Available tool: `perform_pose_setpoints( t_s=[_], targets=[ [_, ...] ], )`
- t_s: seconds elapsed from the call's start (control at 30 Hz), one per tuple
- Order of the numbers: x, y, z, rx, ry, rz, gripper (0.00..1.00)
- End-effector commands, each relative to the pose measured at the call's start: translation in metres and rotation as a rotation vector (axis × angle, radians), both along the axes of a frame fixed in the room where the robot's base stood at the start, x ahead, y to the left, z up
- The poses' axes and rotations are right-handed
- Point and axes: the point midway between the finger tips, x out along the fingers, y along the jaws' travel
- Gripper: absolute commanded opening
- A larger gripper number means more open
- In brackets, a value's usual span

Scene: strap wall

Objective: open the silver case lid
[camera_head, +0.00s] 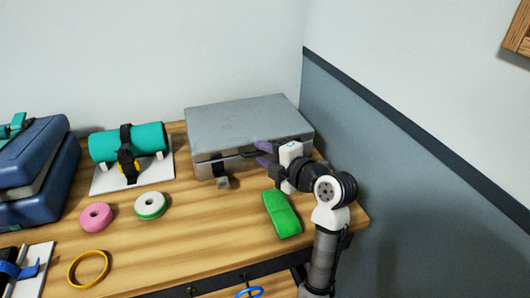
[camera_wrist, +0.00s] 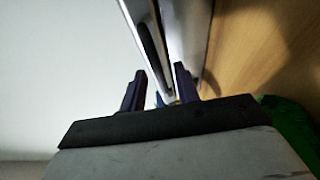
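The silver case (camera_head: 235,119) stands at the back right of the wooden table, its lid lying flat or nearly so. A latch (camera_head: 221,170) hangs at its front left, and a dark handle shows at the front. My gripper (camera_head: 264,153) is at the front right of the case, with purple fingers pointing at its front. In the wrist view my gripper (camera_wrist: 160,90) has its fingers apart, with the case's front edge (camera_wrist: 185,35) ahead of and between them. I cannot tell whether they touch it. My gripper hides part of the case front.
A green block-like strap (camera_head: 281,214) lies in front of the case, near my arm. A teal roll (camera_head: 128,143) on a white stand is left of it. Pink (camera_head: 96,217) and green-white (camera_head: 150,205) rolls and a yellow ring (camera_head: 89,269) lie front left. A wall (camera_head: 400,180) bounds the right.

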Motion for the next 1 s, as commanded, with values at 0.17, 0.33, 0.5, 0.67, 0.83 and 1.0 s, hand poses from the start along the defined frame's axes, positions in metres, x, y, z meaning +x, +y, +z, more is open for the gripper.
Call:
perform_pose_setpoints(
  t_s=[0.17,0.33,0.5,0.67,0.83,1.0],
  targets=[
    [0.000,0.000,0.000,0.000,0.000,0.000,0.31],
    [0.000,0.000,0.000,0.000,0.000,0.000,0.16],
    [0.000,0.000,0.000,0.000,0.000,0.000,0.00],
    [0.000,0.000,0.000,0.000,0.000,0.000,0.00],
    [0.001,0.000,0.002,-0.003,0.003,0.000,0.00],
    [0.009,0.000,0.014,-0.011,0.027,-0.001,0.00]
  ],
)
